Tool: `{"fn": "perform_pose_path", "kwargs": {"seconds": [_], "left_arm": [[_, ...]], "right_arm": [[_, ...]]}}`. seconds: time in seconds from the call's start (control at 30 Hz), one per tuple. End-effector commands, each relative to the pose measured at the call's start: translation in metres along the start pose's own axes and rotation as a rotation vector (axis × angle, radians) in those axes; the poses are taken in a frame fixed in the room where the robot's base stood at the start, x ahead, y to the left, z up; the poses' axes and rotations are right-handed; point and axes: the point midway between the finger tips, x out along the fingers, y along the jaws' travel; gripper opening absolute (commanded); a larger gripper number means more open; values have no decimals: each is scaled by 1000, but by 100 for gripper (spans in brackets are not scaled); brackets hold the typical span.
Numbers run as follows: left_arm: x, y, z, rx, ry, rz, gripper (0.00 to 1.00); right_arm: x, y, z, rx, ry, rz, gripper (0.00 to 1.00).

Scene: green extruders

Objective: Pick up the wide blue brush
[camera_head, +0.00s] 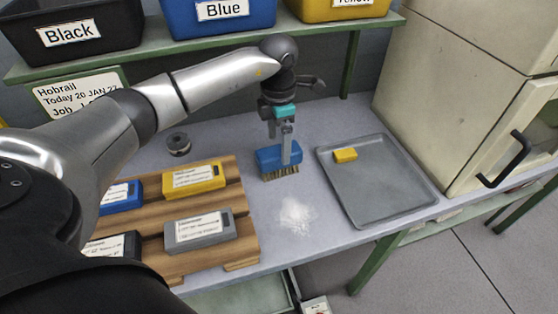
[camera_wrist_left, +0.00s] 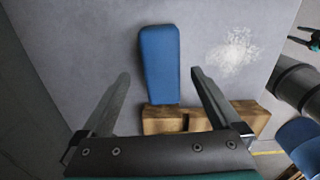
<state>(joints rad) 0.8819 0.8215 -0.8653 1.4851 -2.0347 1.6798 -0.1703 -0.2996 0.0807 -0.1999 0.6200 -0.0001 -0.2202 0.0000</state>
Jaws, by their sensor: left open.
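The wide blue brush (camera_head: 268,157) stands bristles down on the grey bench, right of the wooden pallet. My left gripper (camera_head: 286,143) points down at it, its fingers open near the blue block. In the left wrist view the brush (camera_wrist_left: 160,62) shows from above, between the lines of the two open fingers (camera_wrist_left: 160,75). Whether the fingers touch it cannot be told. A dark part with a teal patch at the right edge of the wrist view looks like my right gripper (camera_wrist_left: 308,40), cut off by the frame. The head view does not show it.
The pallet (camera_head: 240,245) carries yellow, grey, blue and black labelled blocks. White powder (camera_head: 297,214) lies in front of the brush. A grey tray (camera_head: 385,195) holds a yellow block (camera_head: 345,155). A shelf (camera_head: 340,28) with bins is above; a cabinet (camera_head: 440,90) stands right.

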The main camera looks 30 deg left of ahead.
Motion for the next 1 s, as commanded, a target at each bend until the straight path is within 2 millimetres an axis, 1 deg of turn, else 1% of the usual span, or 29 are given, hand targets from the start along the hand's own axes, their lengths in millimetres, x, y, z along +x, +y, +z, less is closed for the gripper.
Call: {"fn": "perform_pose_path", "kwargs": {"seconds": [0.03, 0.2, 0.3, 0.47, 1.0], "left_arm": [[10, -2, 0, 0, 3, -3, 98], [35, -3, 0, 0, 1, -2, 98], [38, -3, 0, 0, 0, -1, 98], [37, -3, 0, 1, 0, -1, 98], [37, -3, 0, 0, 0, -1, 37]], "right_arm": [[3, -1, 1, 0, -1, -1, 50], [7, 0, 1, 1, 1, 0, 50], [8, 0, 0, 2, 3, 0, 50], [7, 0, -1, 3, 5, 1, 50], [7, 10, -4, -1, 9, 13, 50]]}}
